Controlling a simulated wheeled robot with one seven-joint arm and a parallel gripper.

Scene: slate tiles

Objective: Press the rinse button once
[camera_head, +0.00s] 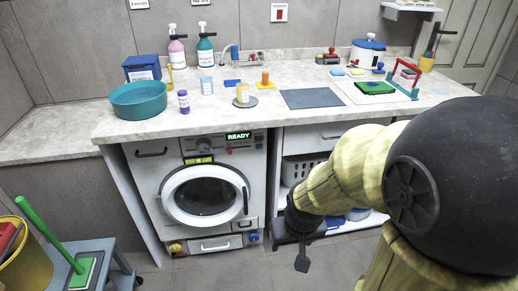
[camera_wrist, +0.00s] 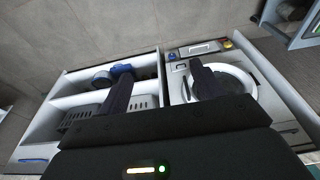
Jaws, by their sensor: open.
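The white washing machine (camera_head: 145,186) stands under the counter at left centre, its round door (camera_head: 205,195) shut. Its panel has a dial (camera_head: 204,145), a lit display (camera_head: 238,136) reading READY and small controls below it. A yellow knob (camera_head: 176,247) and a blue knob (camera_head: 254,237) sit low on its front. I cannot read which control is the rinse button. My gripper (camera_head: 302,248) hangs low, right of the machine, before the open shelves. In the wrist view my gripper (camera_wrist: 160,88) has its fingers apart and empty; the machine door (camera_wrist: 235,82) is partly behind one finger.
The counter (camera_head: 300,123) holds a teal basin (camera_head: 138,99), bottles, cups and a grey mat (camera_head: 311,98). A white basket (camera_head: 300,168) is in the shelf. A blue-grey stool (camera_head: 95,265) and yellow bucket (camera_head: 30,262) stand at lower left. Floor before the machine is clear.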

